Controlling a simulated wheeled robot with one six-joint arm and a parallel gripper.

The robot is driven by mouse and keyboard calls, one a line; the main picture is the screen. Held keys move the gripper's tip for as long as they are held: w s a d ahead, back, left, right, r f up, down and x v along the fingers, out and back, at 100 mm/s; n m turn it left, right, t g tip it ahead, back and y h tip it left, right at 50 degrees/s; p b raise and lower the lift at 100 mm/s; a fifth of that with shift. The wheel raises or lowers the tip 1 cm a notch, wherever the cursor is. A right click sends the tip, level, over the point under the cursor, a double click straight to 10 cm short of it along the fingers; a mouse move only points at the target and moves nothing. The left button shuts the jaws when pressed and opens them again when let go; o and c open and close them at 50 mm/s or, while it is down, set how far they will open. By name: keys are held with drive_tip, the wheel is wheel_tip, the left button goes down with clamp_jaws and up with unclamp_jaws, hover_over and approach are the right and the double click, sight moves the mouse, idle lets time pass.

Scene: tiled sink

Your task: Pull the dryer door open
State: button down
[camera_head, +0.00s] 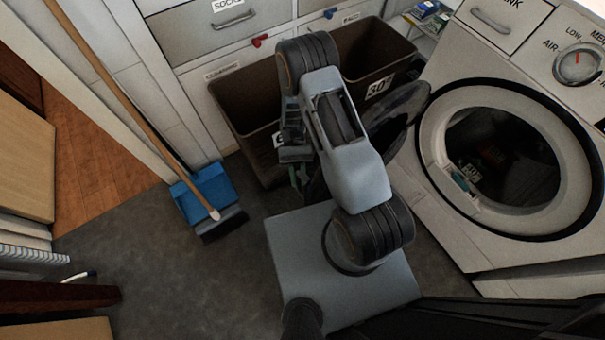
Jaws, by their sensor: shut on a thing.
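The dryer (560,215) stands at the right, its round opening uncovered and dark laundry visible inside the drum. Its dark round door (402,108) is swung out to the left of the opening, well away from the dryer's front. My arm crosses in front of the door and hides its middle. My gripper (299,172) is at the door's far left edge, low beside the brown bins. It is shut on the door's edge; the exact contact is mostly hidden by my arm.
Brown laundry bins (245,102) stand close behind my gripper and the door. A blue dustpan (203,188) and a broom (130,105) are to the left. The grey floor (165,265) in the left foreground is clear.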

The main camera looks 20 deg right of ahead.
drive_tip(key=shift+w, duration=0.15)
drive_tip(key=c, duration=1.4)
unclamp_jaws()
drive_tip(key=shift+o, duration=0.2)
drive_tip(key=shift+r, duration=0.1)
